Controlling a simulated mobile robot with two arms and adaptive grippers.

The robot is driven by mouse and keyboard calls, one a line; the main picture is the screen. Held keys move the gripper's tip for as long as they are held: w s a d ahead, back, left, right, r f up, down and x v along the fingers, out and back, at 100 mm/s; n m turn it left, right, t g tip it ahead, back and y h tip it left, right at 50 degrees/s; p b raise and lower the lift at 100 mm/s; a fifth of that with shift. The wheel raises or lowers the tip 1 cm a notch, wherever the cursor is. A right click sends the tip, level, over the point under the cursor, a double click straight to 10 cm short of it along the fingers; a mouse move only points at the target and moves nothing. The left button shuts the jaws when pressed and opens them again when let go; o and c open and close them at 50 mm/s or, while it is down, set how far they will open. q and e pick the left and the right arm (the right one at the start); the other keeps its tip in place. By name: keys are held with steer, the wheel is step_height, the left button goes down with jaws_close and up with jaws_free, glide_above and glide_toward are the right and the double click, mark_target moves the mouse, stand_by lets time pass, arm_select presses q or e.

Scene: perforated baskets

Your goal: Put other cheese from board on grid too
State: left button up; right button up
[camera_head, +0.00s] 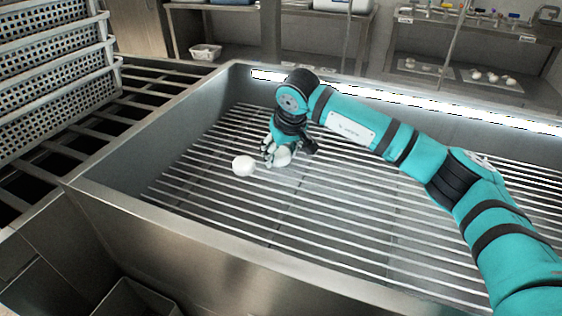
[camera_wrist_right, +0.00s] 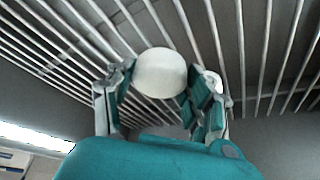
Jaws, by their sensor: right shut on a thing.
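My right gripper (camera_head: 278,155) is low over the metal grid (camera_head: 330,215) of the steel basin. It is shut on a round white cheese (camera_head: 282,156). In the right wrist view the held cheese (camera_wrist_right: 160,72) sits between the two teal-padded fingers (camera_wrist_right: 162,100), with the grid bars beyond it. I cannot tell whether it touches the bars. Another white cheese (camera_head: 243,166) rests on the grid just left of the gripper. It shows partly behind a finger in the right wrist view (camera_wrist_right: 214,80). My left gripper is not in view.
The basin's raised rim (camera_head: 190,231) surrounds the grid. Stacked perforated baskets (camera_head: 55,75) stand at the left on a slatted rack. Small boards with pale round items (camera_head: 490,77) lie on a far shelf. The grid's front and right have free room.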

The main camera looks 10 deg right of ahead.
mark_target(281, 161)
steer(key=shift+w+d, duration=0.1)
steer(key=shift+w, duration=0.2)
step_height(281, 161, down, 4)
steer(key=shift+r, duration=0.25)
steer(key=shift+f, duration=0.1)
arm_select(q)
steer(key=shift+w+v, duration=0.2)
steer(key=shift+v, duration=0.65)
arm_select(e)
steer(key=o, duration=1.3)
steer(key=shift+c, duration=0.2)
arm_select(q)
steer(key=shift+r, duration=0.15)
arm_select(e)
steer(key=shift+r, duration=0.2)
arm_select(q)
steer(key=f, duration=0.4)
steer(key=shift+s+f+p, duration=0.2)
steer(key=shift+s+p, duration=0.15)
steer(key=shift+p, duration=0.05)
arm_select(e)
steer(key=v, duration=1.2)
